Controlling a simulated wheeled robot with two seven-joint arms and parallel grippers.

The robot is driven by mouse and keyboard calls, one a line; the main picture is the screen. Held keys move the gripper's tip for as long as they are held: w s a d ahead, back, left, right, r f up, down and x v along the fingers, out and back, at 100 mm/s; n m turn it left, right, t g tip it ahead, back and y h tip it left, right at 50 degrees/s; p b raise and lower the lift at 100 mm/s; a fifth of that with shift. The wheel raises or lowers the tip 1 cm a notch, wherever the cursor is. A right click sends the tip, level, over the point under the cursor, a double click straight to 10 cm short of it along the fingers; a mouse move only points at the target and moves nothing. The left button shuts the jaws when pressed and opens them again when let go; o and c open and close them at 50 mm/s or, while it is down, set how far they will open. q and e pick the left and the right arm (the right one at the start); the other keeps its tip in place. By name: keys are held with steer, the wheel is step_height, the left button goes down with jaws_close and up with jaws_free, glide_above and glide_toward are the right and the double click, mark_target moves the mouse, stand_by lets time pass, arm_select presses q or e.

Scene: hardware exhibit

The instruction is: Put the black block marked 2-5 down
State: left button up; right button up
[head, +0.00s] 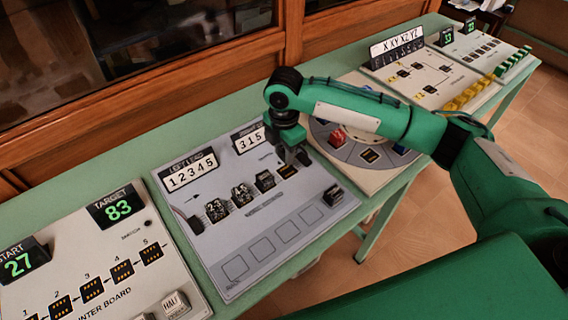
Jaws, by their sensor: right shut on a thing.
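My right gripper (295,157) points down over the right part of the grey sorting board (232,254). It is shut on a dark block, mostly hidden by the fingers, so I cannot read its marking. Below and left of the fingers is a dark slot (288,172) in the board's row. Left of that slot stand black blocks: one (265,181), one marked with white digits (241,195), and another marked one (215,210). A further black block (333,194) sits at the board's right edge. My left gripper is not in view.
Display cards (191,171) stand along the board's back edge. Empty outlined squares (262,249) lie along its front. A counter board with a green 83 display (117,208) is at left. A round dial board (370,152) lies right, under my right arm.

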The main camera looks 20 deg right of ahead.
mark_target(284, 173)
steer(key=shift+f, duration=1.1)
step_height(284, 173, down, 4)
steer(key=shift+r, duration=0.2)
steer(key=o, duration=1)
steer(key=shift+f, duration=0.1)
steer(key=shift+c, duration=0.2)
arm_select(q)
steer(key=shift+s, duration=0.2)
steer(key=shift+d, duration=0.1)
